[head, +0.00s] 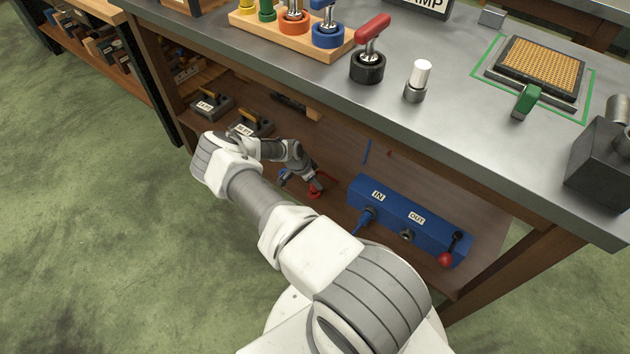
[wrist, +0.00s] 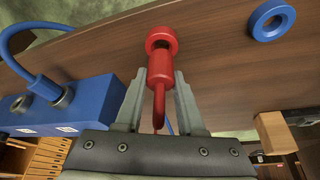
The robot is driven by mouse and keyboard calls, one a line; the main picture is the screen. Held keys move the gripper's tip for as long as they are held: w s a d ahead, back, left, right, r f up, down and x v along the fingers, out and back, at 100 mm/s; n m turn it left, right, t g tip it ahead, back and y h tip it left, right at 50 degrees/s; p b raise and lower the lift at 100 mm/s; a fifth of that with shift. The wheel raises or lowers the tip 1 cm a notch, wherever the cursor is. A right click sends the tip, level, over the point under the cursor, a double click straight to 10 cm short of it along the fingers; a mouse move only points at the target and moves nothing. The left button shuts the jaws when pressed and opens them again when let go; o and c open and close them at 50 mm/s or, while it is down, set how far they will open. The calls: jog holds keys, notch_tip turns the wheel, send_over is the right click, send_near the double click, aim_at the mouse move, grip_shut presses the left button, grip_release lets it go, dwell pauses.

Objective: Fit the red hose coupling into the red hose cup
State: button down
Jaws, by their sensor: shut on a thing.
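My gripper (wrist: 160,73) is shut on the red hose coupling (wrist: 159,76), a short red cylinder between the two fingertips in the wrist view. The red hose (wrist: 159,112) runs from it back toward the palm. The red hose cup (wrist: 163,34), a thick red ring with a dark hole, is on the brown shelf just beyond the coupling. The coupling's far end overlaps the cup's near rim in this view; I cannot tell whether they touch. In the head view my gripper (head: 308,181) is low over the shelf, with red parts (head: 317,193) small and partly hidden beside it.
A blue ring cup (wrist: 272,20) is on the shelf to the right in the wrist view. A blue box (head: 415,225) marked IN and OUT stands on the shelf, a blue hose (head: 363,219) at its IN port. The grey bench top (head: 440,100) overhangs the shelf.

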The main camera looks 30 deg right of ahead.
jog(key=shift+f+b, duration=0.6)
jog(key=shift+f, duration=0.3)
jog(key=shift+c, duration=2.2)
grip_release()
jog(key=shift+r, duration=0.1)
jog(key=p+v, duration=0.6)
jog(key=v, duration=1.1)
jog(key=shift+r, duration=0.15)
jog(key=shift+a, duration=0.1)
